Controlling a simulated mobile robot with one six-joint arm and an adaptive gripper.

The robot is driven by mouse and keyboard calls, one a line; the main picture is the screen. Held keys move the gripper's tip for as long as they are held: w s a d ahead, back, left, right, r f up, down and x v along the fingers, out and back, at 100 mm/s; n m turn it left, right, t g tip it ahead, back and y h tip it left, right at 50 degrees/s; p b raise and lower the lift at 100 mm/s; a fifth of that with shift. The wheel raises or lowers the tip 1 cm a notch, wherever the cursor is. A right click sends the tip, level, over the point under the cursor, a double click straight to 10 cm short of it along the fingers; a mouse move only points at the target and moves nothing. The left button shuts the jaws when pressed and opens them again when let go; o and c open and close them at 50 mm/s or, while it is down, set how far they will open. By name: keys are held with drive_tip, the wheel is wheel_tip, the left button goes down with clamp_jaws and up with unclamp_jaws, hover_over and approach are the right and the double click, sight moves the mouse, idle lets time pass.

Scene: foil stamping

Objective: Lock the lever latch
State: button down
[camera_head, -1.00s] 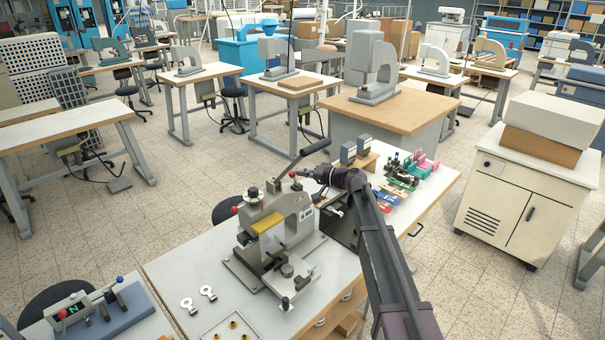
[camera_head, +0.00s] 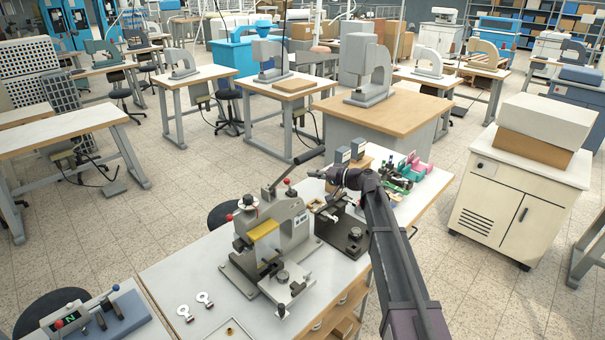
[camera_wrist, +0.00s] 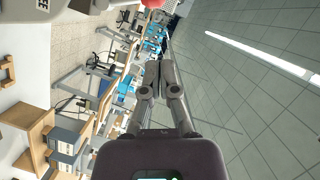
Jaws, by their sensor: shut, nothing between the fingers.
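A grey stamping press (camera_head: 292,222) with a yellow plate stands on the white bench. It carries a long lever with a black handle (camera_head: 309,155) and small red knobs. A blue-based fixture (camera_head: 100,325) at bottom left has a red knob, dark upright levers and a green "N" mark. I cannot tell which part is the lever latch. My gripper (camera_head: 322,175) is shut and empty, just right of the press top. In the wrist view my gripper (camera_wrist: 159,70) has its fingers together, with a red knob (camera_wrist: 152,3) at the top edge, apart from them.
A dark plate fixture (camera_head: 345,238) sits right of the press. Coloured small items (camera_head: 400,175) and a wooden stand lie further right on the bench. Two metal key-like pieces (camera_head: 195,305) lie in front left. A white cabinet (camera_head: 515,200) stands at right.

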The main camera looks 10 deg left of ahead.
drive_tip(key=p+v, duration=0.1)
drive_tip(key=v, duration=0.6)
drive_tip(key=shift+d, duration=0.2)
drive_tip(key=shift+s+r, duration=0.1)
drive_tip(key=shift+r, duration=0.05)
drive_tip(key=s+d+f+g+h, duration=0.1)
drive_tip(key=s+d+f+h, duration=0.3)
drive_tip(key=s+d+f, duration=0.3)
drive_tip(key=s+d+f+g+h, duration=0.1)
drive_tip(key=s+d+f+h, duration=0.4)
drive_tip(key=s, duration=0.4)
drive_tip(key=s+d+f+m+g+h, duration=0.1)
drive_tip(key=s+d+f+h, duration=0.1)
drive_tip(key=s+d, duration=0.5)
drive_tip(key=s+d+f+m+g+h+b, duration=0.1)
drive_tip(key=s+d+f+h, duration=0.2)
drive_tip(key=s+d+h, duration=0.2)
drive_tip(key=s+d, duration=0.2)
drive_tip(key=d, duration=0.1)
drive_tip(key=shift+s, duration=0.3)
drive_tip(key=shift+d+f, duration=0.1)
